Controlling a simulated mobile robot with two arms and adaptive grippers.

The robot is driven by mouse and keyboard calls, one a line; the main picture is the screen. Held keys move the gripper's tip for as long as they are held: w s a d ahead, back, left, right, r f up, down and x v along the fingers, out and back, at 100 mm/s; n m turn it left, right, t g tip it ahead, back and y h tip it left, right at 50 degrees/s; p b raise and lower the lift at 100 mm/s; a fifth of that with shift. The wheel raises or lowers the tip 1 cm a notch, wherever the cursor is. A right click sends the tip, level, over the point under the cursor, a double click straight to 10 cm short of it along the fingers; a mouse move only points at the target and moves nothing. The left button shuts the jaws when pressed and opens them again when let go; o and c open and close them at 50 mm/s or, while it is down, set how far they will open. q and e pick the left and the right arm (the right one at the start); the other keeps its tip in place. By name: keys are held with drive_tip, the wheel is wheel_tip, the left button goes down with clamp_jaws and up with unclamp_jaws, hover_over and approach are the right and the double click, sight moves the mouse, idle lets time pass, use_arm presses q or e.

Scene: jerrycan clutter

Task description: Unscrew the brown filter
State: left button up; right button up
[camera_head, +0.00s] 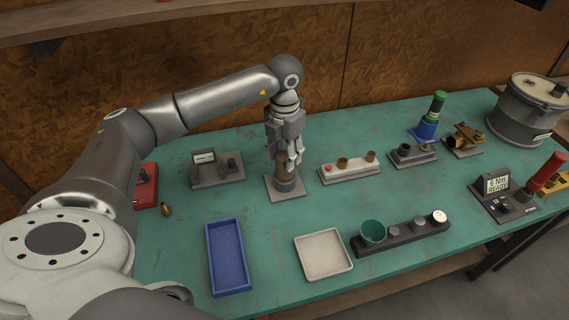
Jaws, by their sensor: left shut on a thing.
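The brown filter (284,184) stands upright on a square grey base plate (271,191) near the middle of the green table. My left gripper (286,158) points straight down from above and is shut on the brown filter. Its fingers hide the filter's upper part. My right gripper is not in view.
A blue tray (211,262) and a white tray (322,276) lie at the front. A dark fixture with a green cup (373,231) is right of them. A panel with brown knobs (349,175) sits right of the filter. A metal pot (526,112) stands far right.

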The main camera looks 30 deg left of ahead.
use_arm(q)
drive_tip(key=shift+s+n, duration=0.1)
drive_tip(key=shift+n, duration=0.9)
drive_tip(key=shift+f+n+p, duration=0.1)
drive_tip(key=shift+n+p, duration=0.35)
drive_tip(key=shift+n, duration=0.95)
drive_tip(key=n+p, duration=0.1)
drive_tip(key=n, duration=0.1)
drive_tip(key=shift+n, duration=1.5)
drive_tip(key=o, duration=0.7)
